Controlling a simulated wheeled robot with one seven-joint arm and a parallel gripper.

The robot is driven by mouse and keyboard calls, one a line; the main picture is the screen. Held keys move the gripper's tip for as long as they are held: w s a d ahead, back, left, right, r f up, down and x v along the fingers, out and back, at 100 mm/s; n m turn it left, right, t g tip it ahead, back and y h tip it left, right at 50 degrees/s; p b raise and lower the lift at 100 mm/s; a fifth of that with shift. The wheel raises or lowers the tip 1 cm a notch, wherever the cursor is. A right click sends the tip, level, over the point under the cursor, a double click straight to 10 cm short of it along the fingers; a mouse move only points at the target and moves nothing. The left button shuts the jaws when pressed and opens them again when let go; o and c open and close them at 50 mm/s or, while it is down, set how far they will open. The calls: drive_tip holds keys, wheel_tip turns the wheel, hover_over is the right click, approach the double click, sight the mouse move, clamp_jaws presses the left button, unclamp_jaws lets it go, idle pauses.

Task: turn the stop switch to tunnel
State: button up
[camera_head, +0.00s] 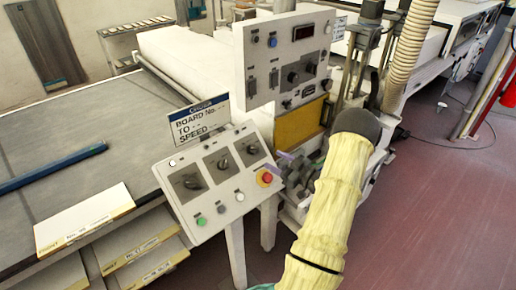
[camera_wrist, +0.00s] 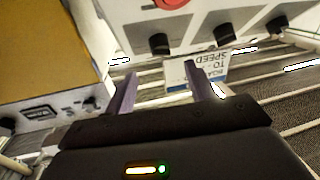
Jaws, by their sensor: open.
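The sloped white control panel (camera_head: 215,180) carries three dark rotary switches in a row: left (camera_head: 190,181), middle (camera_head: 222,163) and right (camera_head: 252,149). Their labels are too small to read, so I cannot tell which is the stop switch. My gripper (camera_head: 283,166) is beside that edge, with purple fingers. In the wrist view my gripper (camera_wrist: 160,70) is open and empty, apart from the nearest knob (camera_wrist: 158,43). Two more knobs (camera_wrist: 223,33) (camera_wrist: 277,25) and the red button (camera_wrist: 170,4) also show.
An upright white panel (camera_head: 288,58) with a display stands behind, above a yellow plate (camera_head: 299,124). A "BOARD No. TO SPEED" sign (camera_head: 198,121) stands behind the sloped panel. A grey conveyor bed (camera_head: 70,135) lies left.

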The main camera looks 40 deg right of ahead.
sight(255, 150)
drive_tip(key=p+x, duration=0.3)
drive_tip(key=x, duration=0.6)
drive_tip(key=shift+s, duration=0.1)
drive_tip(key=c, duration=1)
